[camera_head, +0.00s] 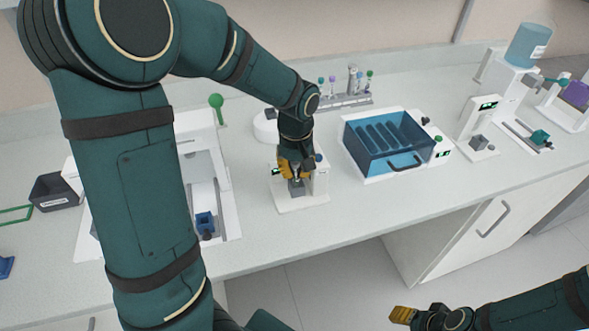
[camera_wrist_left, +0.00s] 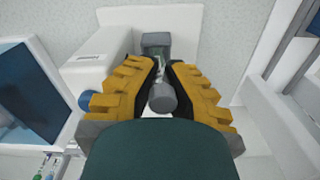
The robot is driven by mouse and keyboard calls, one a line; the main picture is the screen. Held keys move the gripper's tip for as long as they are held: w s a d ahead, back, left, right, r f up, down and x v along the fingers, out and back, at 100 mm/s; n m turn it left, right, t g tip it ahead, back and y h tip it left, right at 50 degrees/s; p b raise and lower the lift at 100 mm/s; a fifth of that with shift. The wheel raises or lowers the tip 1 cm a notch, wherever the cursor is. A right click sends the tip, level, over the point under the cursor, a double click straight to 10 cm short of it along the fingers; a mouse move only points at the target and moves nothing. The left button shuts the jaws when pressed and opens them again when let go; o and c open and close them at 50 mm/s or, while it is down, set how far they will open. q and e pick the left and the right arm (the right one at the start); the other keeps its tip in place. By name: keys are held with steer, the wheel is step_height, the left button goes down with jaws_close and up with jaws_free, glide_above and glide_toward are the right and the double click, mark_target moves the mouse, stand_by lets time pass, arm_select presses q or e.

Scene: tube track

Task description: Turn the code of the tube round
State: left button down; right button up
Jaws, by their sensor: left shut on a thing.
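My left gripper (camera_head: 296,169) is at the small white station (camera_head: 317,199) in the middle of the bench. In the left wrist view its yellow fingers (camera_wrist_left: 160,90) are shut on the tube (camera_wrist_left: 162,97), which has a grey cap end facing the camera. The far end of the tube is at a dark grey holder block (camera_wrist_left: 156,42) on the station's white base. Whether it sits in the block cannot be told. No code shows on the tube. My right gripper (camera_head: 403,315) is at the lower right, off the bench front; its opening cannot be made out.
A blue-lidded box (camera_head: 390,145) stands right of the station. A tube rack (camera_head: 345,101) is behind. A white machine with a blue block (camera_head: 205,222) is to the left. A blue knob (camera_wrist_left: 88,99) is on the station housing (camera_wrist_left: 97,60). The bench front edge is clear.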

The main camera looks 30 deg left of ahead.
arm_select(q)
steer(key=shift+w, duration=0.25)
steer(key=c, duration=1.1)
jaws_free()
steer(key=shift+a, duration=0.1)
steer(key=shift+o, duration=0.2)
steer(key=shift+w+r, duration=0.2)
steer(key=shift+r, duration=0.3)
steer(key=r, duration=0.5)
steer(key=shift+s+r, duration=0.2)
steer(key=shift+r, duration=0.15)
steer(key=shift+s+r, duration=0.25)
steer(key=shift+r, duration=0.35)
